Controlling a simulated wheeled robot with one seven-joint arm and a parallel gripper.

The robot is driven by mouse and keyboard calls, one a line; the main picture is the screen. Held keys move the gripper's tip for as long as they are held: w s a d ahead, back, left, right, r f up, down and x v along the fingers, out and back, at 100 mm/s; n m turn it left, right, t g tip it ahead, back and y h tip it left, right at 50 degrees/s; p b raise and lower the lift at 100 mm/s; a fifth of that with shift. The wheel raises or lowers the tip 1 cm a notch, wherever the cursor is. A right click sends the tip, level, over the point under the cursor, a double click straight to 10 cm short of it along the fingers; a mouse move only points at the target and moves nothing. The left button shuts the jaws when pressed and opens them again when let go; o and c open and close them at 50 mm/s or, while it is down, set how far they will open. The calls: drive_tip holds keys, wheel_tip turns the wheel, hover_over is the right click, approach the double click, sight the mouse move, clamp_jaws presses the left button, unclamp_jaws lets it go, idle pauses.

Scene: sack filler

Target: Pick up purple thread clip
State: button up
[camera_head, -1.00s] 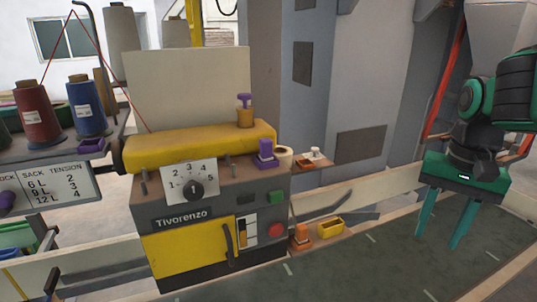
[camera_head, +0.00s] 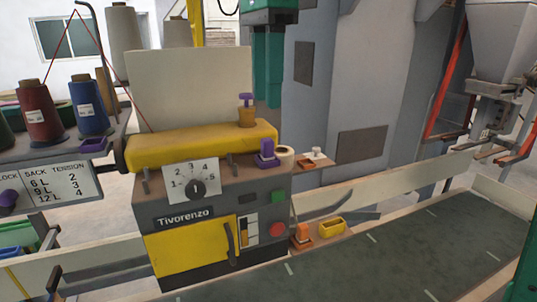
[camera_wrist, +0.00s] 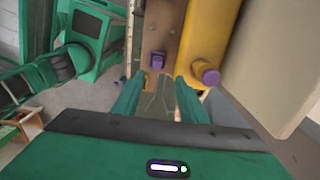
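A purple clip-like piece (camera_head: 265,153) stands on the brown top of the machine, near its right edge, beside a pale roll. I take it for the thread clip. It also shows in the wrist view (camera_wrist: 157,61), beyond and between my fingertips. My gripper (camera_head: 267,104) hangs above and behind it in the head view, fingers pointing down. In the wrist view the two fingers (camera_wrist: 158,82) are apart with nothing held between them. A purple-topped knob (camera_head: 245,98) on a brown base stands on the yellow cover, left of my gripper.
The yellow cover (camera_head: 200,147) and a tall cream panel (camera_head: 190,88) rise beside the clip. The pale roll (camera_head: 284,156) is close on its right. A purple tray (camera_head: 93,146) lies on the spool shelf. A small side shelf holds a yellow tray (camera_head: 331,227). The dark conveyor belt (camera_head: 400,250) is clear.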

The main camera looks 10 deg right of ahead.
sight(267, 139)
wheel_tip(267, 139, down, 4)
drive_tip(key=shift+d, duration=0.1)
drive_tip(key=shift+s+f, duration=0.15)
drive_tip(key=shift+f, duration=1.2)
drive_tip(key=shift+s+f, duration=0.1)
drive_tip(key=shift+f, duration=1.25)
clamp_jaws()
